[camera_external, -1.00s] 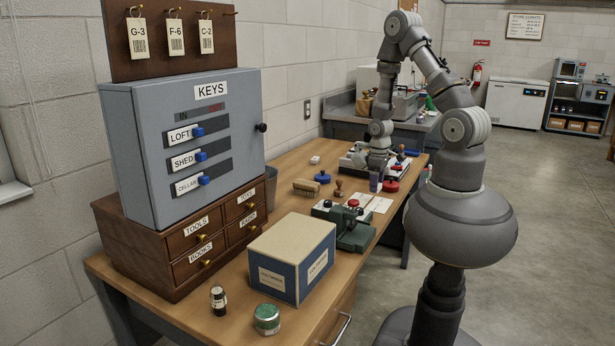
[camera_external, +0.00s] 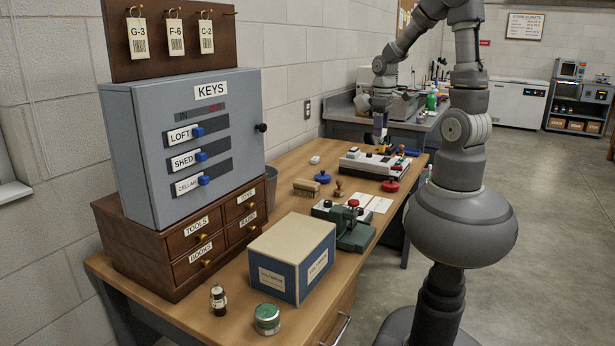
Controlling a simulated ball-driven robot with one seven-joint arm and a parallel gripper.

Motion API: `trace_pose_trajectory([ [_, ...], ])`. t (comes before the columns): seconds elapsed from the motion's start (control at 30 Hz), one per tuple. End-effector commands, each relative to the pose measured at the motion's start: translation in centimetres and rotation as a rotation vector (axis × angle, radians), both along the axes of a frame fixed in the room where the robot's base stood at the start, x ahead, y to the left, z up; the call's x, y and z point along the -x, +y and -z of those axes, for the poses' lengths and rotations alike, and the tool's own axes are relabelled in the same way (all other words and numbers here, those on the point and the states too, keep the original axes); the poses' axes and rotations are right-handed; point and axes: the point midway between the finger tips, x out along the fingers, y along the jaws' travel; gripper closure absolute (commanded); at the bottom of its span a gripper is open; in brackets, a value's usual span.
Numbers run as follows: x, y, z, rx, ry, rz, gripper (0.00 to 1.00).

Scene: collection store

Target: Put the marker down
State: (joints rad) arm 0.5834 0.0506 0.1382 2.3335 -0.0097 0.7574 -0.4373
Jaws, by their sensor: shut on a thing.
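My gripper (camera_external: 380,112) is raised above the far end of the wooden desk, pointing down. The piece is held above a white-and-dark tray-like unit (camera_external: 373,165), apart from the desk top. My fingertips are too small to see clearly.
Red (camera_external: 390,185) and blue (camera_external: 322,177) round items, a wooden brush (camera_external: 306,187) and a green device (camera_external: 350,228) stand on the desk. A blue-and-cream box (camera_external: 290,258) and grey key cabinet (camera_external: 185,148) are nearer.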

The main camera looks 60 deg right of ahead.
Motion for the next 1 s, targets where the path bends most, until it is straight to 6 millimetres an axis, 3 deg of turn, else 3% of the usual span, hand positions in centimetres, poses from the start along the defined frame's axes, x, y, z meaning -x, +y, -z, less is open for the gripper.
trace_pose_trajectory([
  [0.1, -0.1, 0.0, -2.4, 0.003, -0.004, -0.001, 0.67],
  [0.27, -3.2, 0.1, -3.3, -0.003, 0.002, -0.059, 0.67],
  [0.47, -8.3, 0.8, -4.5, -0.004, 0.000, -0.151, 0.67],
  [0.63, -14.6, 2.7, -5.6, -0.006, -0.001, -0.264, 0.67],
  [0.77, -21.1, 5.9, -6.0, -0.009, 0.000, -0.384, 0.67],
  [0.9, -27.7, 11.1, -5.8, -0.010, 0.001, -0.520, 0.67],
  [1.0, -31.4, 15.2, -5.1, -0.008, 0.001, -0.608, 0.67],
])
